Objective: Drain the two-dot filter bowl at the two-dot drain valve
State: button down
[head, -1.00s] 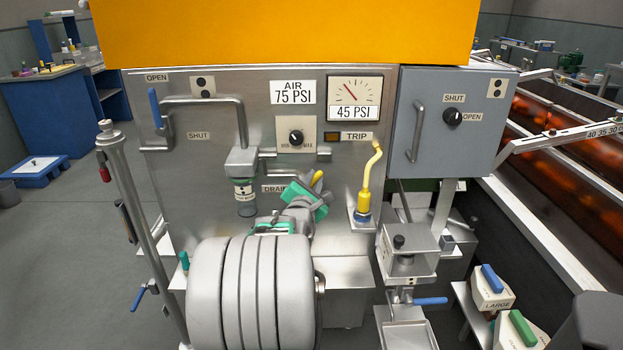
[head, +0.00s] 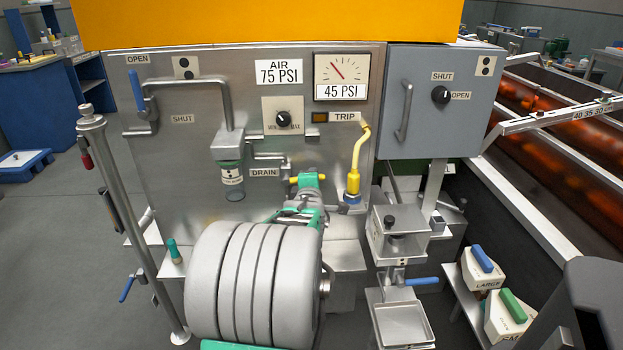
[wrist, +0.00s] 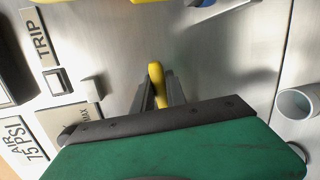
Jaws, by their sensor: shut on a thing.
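The two-dot filter bowl (head: 231,178) hangs upright under its grey head on the steel panel, with a dotted label on its front. I cannot tell its liquid level. To its right, beside the DRAIN label (head: 264,173), is the yellow drain valve handle (head: 294,181). The valve body behind is hidden by my gripper.
A blue-handled valve lever (head: 137,92) stands upright by the OPEN label. A yellow hose (head: 357,160) rises close to the right of my gripper. A grey box (head: 440,100) with a knob is at right. A steel post (head: 120,200) stands at left.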

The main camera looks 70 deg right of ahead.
jog(key=shift+f+m, duration=0.4)
jog(key=shift+b, duration=0.3)
jog(key=c, duration=1.3)
grip_release()
jog(key=shift+c, duration=0.2)
jog(key=p+v, duration=0.1)
jog(key=v, duration=0.6)
jog(key=shift+s+a, duration=0.3)
jog(key=shift+a, duration=0.05)
jog(key=shift+r, duration=0.15)
